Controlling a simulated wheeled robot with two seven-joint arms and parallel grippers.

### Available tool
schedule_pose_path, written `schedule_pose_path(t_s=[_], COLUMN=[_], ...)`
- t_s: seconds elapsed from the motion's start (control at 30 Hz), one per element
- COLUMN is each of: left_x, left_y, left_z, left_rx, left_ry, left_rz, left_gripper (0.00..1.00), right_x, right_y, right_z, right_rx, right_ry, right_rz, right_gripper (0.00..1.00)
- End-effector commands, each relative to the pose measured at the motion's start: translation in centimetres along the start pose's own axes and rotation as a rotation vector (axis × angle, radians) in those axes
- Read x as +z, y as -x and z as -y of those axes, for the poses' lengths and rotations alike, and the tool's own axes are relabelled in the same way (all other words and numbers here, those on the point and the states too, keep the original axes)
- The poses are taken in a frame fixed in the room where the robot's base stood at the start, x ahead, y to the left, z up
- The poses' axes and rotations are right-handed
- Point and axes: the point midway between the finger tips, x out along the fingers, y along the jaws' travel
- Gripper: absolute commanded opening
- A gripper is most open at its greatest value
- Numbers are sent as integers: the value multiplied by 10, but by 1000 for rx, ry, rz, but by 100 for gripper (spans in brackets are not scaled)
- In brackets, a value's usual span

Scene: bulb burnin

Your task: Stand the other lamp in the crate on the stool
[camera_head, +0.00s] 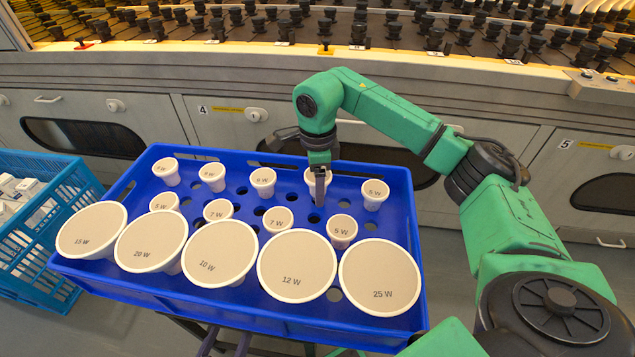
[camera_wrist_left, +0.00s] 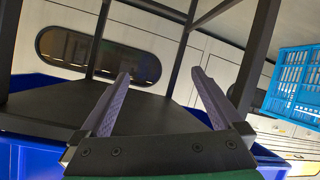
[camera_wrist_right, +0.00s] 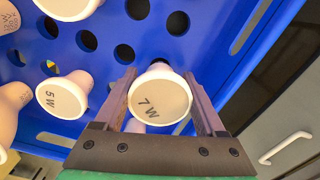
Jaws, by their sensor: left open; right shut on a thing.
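The blue crate (camera_head: 365,328) stands on a dark-legged stool (camera_head: 180,322) and holds several white lamps with round, wattage-marked faces. My right gripper (camera_head: 319,190) is shut on a lamp marked 7 W (camera_wrist_right: 160,95) at the crate's back row. In the head view the fingers partly cover that lamp (camera_head: 312,176). It is face up; its base is hidden, so I cannot tell if it is seated. Another 7 W lamp (camera_head: 277,221) and a 5 W lamp (camera_head: 342,230) stand in front of it. My left gripper (camera_wrist_left: 160,76) is open and empty, low among dark legs.
Big lamps such as the 12 W (camera_head: 297,265) and 25 W (camera_head: 380,277) fill the crate's front row. A small 5 W lamp (camera_head: 375,193) stands at the back right. A light-blue basket (camera_head: 22,255) with white boxes is at left. Grey cabinets (camera_head: 150,120) run behind.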

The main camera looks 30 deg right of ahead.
Motion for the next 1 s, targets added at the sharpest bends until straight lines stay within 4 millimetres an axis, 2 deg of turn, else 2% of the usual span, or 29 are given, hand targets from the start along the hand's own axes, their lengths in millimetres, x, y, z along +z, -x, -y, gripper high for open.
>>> schedule_pose_path(t_s=[0.73, 0.77, 0.8, 1.0], left_x=[10, 9, 9, 9], left_y=[-5, -5, -5, -5], left_z=[4, 3, 3, 3], left_rx=[1, 1, 1, 1], left_ry=[1, 1, 1, 1], left_rz=[1, 1, 1, 1], left_gripper=[100, 100, 100, 100], right_x=[0, 0, 0, 0], right_y=[-23, -22, -22, -22], right_z=[0, 0, 0, 0], right_rx=[0, 0, 0, 0], right_ry=[0, 0, 0, 0], right_rz=[0, 0, 0, -1], right_gripper=[16, 84, 99, 100])
